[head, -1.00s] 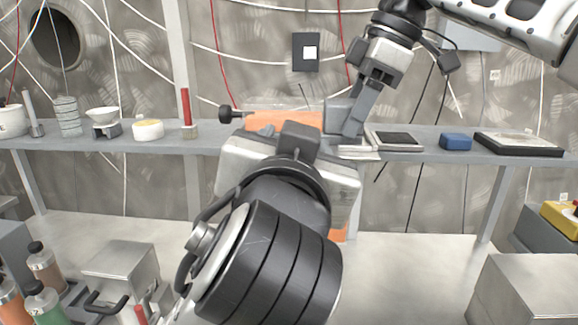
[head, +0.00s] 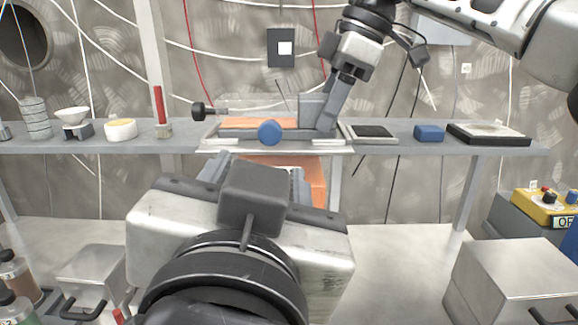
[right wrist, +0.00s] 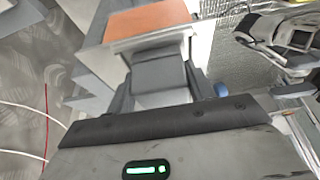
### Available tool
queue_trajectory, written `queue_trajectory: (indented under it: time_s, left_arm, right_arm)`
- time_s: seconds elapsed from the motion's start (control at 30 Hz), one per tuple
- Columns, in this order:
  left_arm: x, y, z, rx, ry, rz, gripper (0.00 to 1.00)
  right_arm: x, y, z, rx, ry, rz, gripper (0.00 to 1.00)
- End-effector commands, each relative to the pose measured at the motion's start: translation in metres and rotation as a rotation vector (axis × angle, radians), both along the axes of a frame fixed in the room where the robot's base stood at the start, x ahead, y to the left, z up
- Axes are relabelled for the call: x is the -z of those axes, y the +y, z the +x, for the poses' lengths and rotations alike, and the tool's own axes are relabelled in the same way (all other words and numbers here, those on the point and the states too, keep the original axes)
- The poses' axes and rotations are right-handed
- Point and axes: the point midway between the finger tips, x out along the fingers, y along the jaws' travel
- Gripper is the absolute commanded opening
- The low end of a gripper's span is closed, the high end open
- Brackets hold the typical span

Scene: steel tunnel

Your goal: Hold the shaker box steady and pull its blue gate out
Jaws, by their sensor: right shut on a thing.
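The shaker box (head: 232,123), with an orange inside and pale grey rim, sits on the shelf. A round blue knob (head: 269,131) shows at its front; I cannot tell whether it belongs to the blue gate. My right gripper (head: 320,118) comes down from the upper right and is shut on the box's right end. In the right wrist view the box's orange part (right wrist: 150,20) lies just beyond the fingers, and the blue knob (right wrist: 221,89) is beside them. My left gripper (head: 256,166) is in front of and below the box, its fingers apart, partly hidden by its body.
The grey shelf (head: 400,149) also carries a dark tray (head: 372,131), a blue block (head: 429,132), a larger black tray (head: 489,134) and, leftward, a yellow-rimmed dish (head: 120,129) and red stick (head: 160,106). An orange panel (head: 315,180) shows under the shelf.

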Motion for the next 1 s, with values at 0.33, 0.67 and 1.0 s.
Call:
queue_trajectory:
  time_s: [0.33, 0.67, 1.0]
  left_arm:
    - [0.0, 0.0, 0.0, 0.0, 0.0, 0.0, 0.48]
    - [0.0, 0.0, 0.0, 0.0, 0.0, 0.0, 0.48]
    - [0.0, 0.0, 0.0, 0.0, 0.0, 0.0, 0.48]
  right_arm:
    - [-0.001, 0.0, 0.0, -0.001, -0.001, 0.002, 0.25]
    - [-0.001, 0.0, 0.0, 0.0, -0.001, 0.001, 0.78]
    - [-0.029, -0.011, 0.0, 0.002, -0.003, 0.002, 0.78]
